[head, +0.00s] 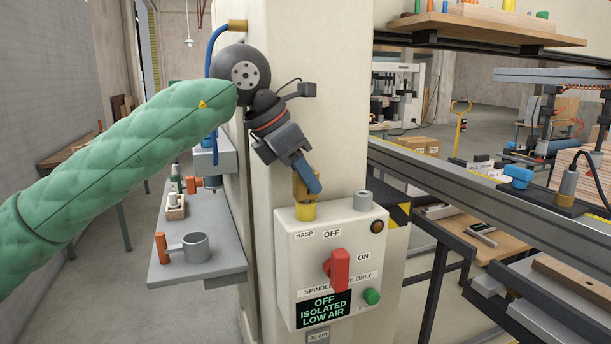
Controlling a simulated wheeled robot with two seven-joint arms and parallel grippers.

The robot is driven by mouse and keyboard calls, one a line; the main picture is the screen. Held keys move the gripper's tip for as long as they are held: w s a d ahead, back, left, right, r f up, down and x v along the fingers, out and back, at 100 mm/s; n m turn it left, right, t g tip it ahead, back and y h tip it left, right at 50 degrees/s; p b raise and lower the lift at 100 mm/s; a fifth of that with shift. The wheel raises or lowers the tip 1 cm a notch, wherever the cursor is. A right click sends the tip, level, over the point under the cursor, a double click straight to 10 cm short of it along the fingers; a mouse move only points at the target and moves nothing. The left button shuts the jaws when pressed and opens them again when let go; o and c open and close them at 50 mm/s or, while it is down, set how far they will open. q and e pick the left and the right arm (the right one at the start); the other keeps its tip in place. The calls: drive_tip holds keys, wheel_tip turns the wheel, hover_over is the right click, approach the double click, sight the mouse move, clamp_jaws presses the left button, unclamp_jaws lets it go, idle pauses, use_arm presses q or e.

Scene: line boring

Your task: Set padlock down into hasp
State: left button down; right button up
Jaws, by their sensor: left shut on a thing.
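The switch box (330,262) is mounted on the pillar, with a "HASP" label at its upper left. The hasp (306,211) is a short yellow cup-like piece on top of the box above that label. My left gripper (308,180) comes down from the upper left, tilted, with a blue finger in front. It is shut on the brass-coloured padlock (299,188), which is partly hidden behind the finger. The padlock is right over the hasp, its lower end at the hasp's top; I cannot tell whether it is inside the rim. My right gripper is out of view.
A grey cylinder (363,201) stands on the box's top right. A red handle (338,268) and green button (371,296) stick out of its front. A grey shelf (205,262) with a grey cup (196,247) is at left. A rail (470,190) runs along the right.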

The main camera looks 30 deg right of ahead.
use_arm(q)
drive_tip(key=shift+f+b, duration=0.35)
drive_tip(key=shift+f, duration=0.05)
drive_tip(key=c, duration=1.1)
unclamp_jaws()
drive_tip(key=shift+p+v, duration=0.5)
drive_tip(key=shift+v, duration=3.55)
drive_tip(key=shift+d, duration=0.1)
